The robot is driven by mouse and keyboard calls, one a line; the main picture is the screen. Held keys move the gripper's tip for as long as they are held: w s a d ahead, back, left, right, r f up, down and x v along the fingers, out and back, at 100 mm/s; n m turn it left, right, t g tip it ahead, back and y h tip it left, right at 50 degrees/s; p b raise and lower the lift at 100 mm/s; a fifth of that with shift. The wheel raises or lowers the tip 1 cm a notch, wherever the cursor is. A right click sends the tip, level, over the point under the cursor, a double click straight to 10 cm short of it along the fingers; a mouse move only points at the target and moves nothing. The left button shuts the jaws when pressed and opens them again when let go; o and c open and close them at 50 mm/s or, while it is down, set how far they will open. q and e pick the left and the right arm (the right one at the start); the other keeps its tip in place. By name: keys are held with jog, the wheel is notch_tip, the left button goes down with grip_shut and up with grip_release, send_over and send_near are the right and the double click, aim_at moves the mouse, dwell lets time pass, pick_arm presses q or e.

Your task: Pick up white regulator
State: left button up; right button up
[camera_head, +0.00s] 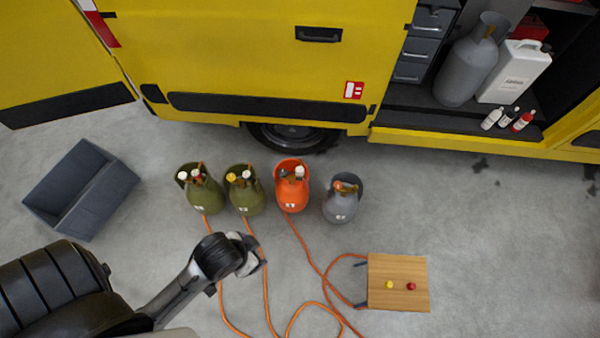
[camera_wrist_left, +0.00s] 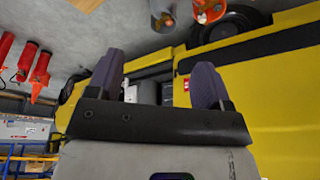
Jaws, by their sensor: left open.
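White regulators sit on the valves of several gas bottles. The left green bottle (camera_head: 203,197) has white regulator parts (camera_head: 196,173) at its top. The second green bottle (camera_head: 247,202) carries a yellow piece and a white regulator (camera_head: 246,174). The orange bottle (camera_head: 291,195) carries a red piece and a white regulator (camera_head: 300,171). My left gripper (camera_head: 256,258) is open and empty, in front of the green bottles and apart from them. In the left wrist view its two fingers (camera_wrist_left: 157,88) stand apart with nothing between them. My right gripper is not in view.
A grey bottle (camera_head: 341,207) stands right of the orange one. Orange hoses (camera_head: 312,262) run across the floor. A small wooden table (camera_head: 398,270) holds a yellow and a red piece. A grey open bin (camera_head: 82,190) is at left. The yellow vehicle (camera_head: 230,60) stands behind the bottles.

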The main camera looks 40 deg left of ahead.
pick_arm(q)
jog(key=shift+o, duration=1)
jog(key=shift+f, duration=0.1)
